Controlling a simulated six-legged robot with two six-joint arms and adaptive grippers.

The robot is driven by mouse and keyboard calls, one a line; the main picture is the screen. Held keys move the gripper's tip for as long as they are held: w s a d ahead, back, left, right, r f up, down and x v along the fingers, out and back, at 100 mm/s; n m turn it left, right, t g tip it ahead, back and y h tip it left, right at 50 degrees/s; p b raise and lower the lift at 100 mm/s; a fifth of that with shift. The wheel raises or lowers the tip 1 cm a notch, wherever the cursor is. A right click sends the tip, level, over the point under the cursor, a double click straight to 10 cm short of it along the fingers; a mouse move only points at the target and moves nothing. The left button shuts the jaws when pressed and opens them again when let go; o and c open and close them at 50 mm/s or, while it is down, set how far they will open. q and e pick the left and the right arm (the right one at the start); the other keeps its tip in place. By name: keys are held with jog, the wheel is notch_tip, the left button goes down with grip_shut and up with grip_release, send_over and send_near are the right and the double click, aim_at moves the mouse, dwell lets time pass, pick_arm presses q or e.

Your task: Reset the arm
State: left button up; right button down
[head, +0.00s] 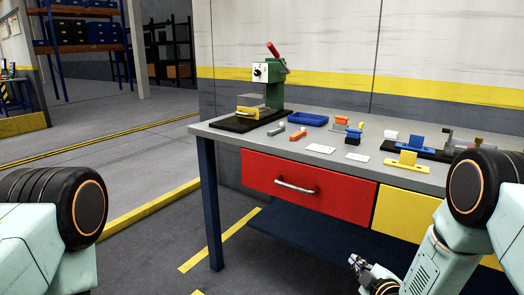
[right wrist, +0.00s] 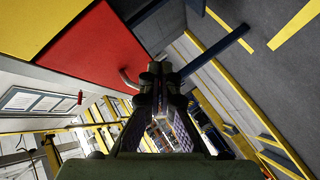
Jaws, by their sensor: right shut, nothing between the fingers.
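My right gripper (head: 357,263) hangs low in front of the workbench (head: 224,133), below the red drawer (head: 300,186). In the right wrist view, my right gripper (right wrist: 156,72) is shut with nothing in it, and the red drawer (right wrist: 95,45) and its handle show beyond the fingers. My right arm bends down at the right edge of the head view. On the left of the head view only a link and a joint of my left arm show; the left gripper is out of view.
On the bench stand a green press (head: 272,86), a blue tray (head: 307,119) and several small coloured parts. A yellow drawer (head: 405,212) is right of the red one; both look closed. Open floor (head: 130,150) lies left of the bench. Shelves stand at the back left.

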jog(key=s+a+f+m+g, duration=0.1)
jog(key=s+f+m+g, duration=0.25)
jog(key=s, duration=0.25)
jog(key=s+a+f+m+g+h+p, duration=0.1)
jog(key=s+f+m+g, duration=0.2)
jog(key=s, duration=0.4)
jog(key=s+f+m+g, duration=0.1)
jog(key=s+f+m, duration=0.25)
jog(key=s, duration=0.25)
jog(key=s+a+r+m+g+p, duration=0.1)
jog(key=s+g, duration=0.6)
jog(key=s, duration=1.7)
jog(key=shift+s+a+m+h+p, duration=0.3)
jog(key=shift+a+m+p, duration=0.25)
jog(key=shift+m, duration=0.35)
jog(key=shift+d, duration=0.1)
